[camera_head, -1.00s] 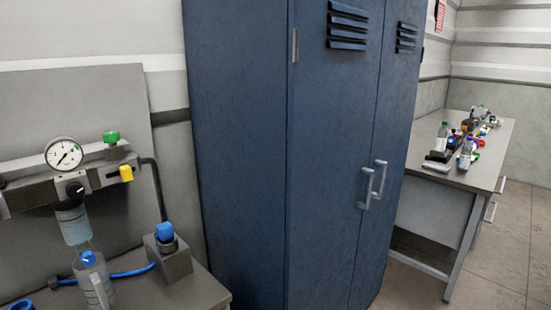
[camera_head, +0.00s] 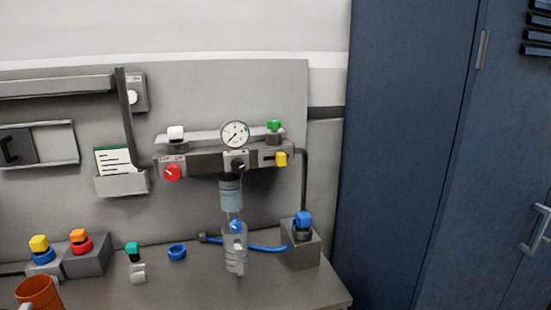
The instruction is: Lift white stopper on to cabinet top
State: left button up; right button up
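A white stopper (camera_head: 176,132) sits upright at the left end of the grey manifold (camera_head: 205,160) on the wall panel. The blue cabinet (camera_head: 405,150) stands at the right, with a door handle (camera_head: 536,228) at the right edge; its top is out of view. Neither of my grippers is in view.
A green stopper (camera_head: 273,125) and a gauge (camera_head: 235,134) are on the manifold. The bench (camera_head: 195,292) below holds a blue-capped block (camera_head: 303,252), a clear jug (camera_head: 235,256), a blue ring (camera_head: 177,252), yellow and orange stoppers, a teal-topped piece (camera_head: 133,250) and an orange cup (camera_head: 38,292).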

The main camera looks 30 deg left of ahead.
aim_at(176, 133)
jog(key=u, duration=1.3)
